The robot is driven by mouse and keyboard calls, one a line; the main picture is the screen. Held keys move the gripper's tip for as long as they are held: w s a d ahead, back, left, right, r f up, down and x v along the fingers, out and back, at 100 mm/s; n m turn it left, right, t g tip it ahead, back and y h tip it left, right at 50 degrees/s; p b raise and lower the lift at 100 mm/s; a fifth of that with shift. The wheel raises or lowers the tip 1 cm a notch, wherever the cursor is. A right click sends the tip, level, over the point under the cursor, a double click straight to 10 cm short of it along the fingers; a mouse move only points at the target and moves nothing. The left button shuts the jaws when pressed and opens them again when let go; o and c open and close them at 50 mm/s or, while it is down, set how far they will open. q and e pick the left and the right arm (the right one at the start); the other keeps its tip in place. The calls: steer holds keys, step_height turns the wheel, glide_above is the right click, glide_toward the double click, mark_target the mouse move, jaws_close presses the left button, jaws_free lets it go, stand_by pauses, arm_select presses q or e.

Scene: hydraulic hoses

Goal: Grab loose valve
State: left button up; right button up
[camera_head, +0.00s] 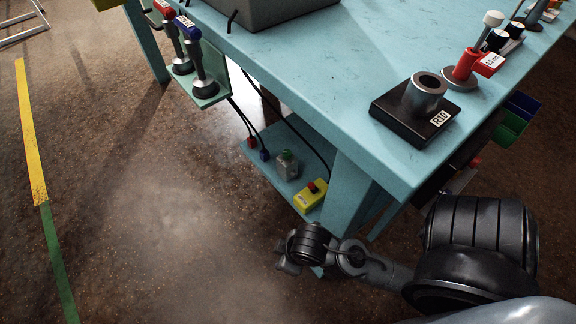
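I cannot pick out a loose valve for certain in the head view. Two black-handled fittings, one red-topped (172,38) and one blue-topped (195,62), stand upright in a blue-green side holder (207,92) at the upper left. A grey cylinder stands on a black block labelled R10 (398,119) at the table's near right corner. My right arm comes in from the lower right, and its dark far end (291,262) is over the floor below the table corner, apart from these things. Its fingers cannot be made out. My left gripper is out of view.
The blue table (330,62) carries a grey box (265,8) at the back and a red fitting (466,66) at the right.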

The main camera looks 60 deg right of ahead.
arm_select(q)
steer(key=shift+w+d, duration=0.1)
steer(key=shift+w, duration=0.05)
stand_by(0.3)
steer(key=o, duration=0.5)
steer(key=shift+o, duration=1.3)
